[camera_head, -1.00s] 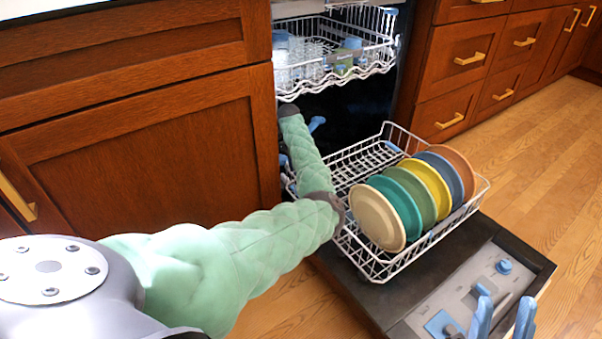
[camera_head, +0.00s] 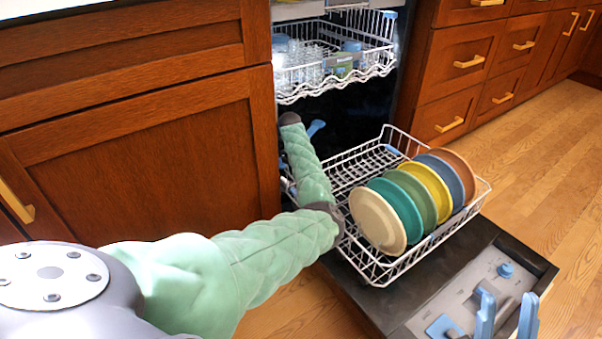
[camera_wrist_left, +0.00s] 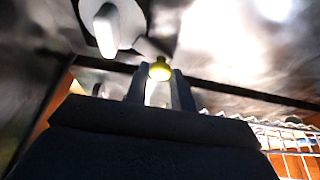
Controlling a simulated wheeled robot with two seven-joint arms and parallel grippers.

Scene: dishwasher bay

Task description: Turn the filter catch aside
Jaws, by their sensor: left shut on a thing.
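In the left wrist view my left gripper (camera_wrist_left: 160,90) has its two fingers closed around a small yellow knob (camera_wrist_left: 160,70), which I take to be the filter catch. A pale, long-shaped part (camera_wrist_left: 106,30) on a round base sits just beyond it, to the left. In the head view my left arm reaches into the dishwasher's lower cavity, and the catch is hidden there. My right gripper (camera_head: 506,318) is at the lower right edge, with its blue fingers apart and nothing seen between them, in front of the door panel.
The lower rack (camera_head: 385,274) is pulled out over the open door (camera_head: 350,297), with several coloured plates (camera_head: 378,221) at its right. The upper rack (camera_head: 335,82) holds glasses. Wooden cabinets (camera_head: 160,160) flank the bay. The floor at right is clear.

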